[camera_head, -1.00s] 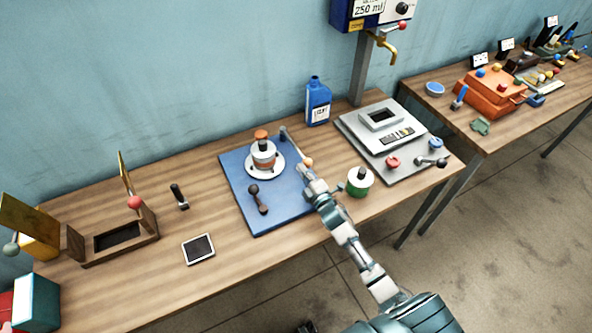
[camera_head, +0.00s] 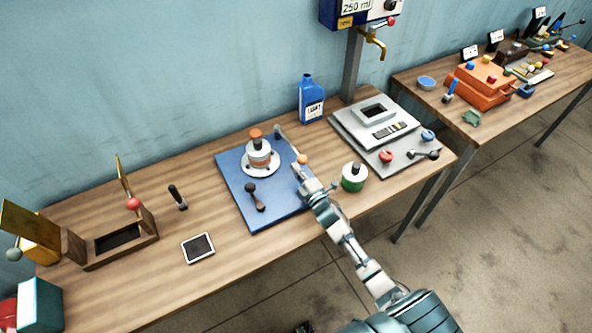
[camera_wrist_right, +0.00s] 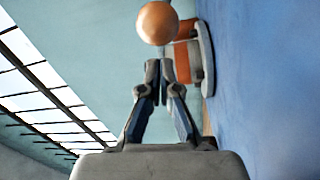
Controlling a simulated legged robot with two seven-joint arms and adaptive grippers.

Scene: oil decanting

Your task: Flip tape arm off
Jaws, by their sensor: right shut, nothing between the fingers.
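The tape arm looks to be the grey lever (camera_head: 287,141) with an orange ball knob (camera_head: 302,158) at the right part of the blue mat; it leans over the mat's edge area. My right gripper (camera_head: 298,170) is shut and empty, just in front of the knob. In the right wrist view the closed fingertips (camera_wrist_right: 159,68) point at the orange ball (camera_wrist_right: 157,23), with a small gap in the picture; I cannot tell if they touch. My left gripper does not show.
A white and orange canister (camera_head: 260,152) stands on the blue mat (camera_head: 234,172), with a dark-knobbed lever (camera_head: 256,196) in front. A green-white pot (camera_head: 354,178) stands right of my gripper. A blue bottle (camera_head: 311,101) and a grey scale plate (camera_head: 350,127) are behind.

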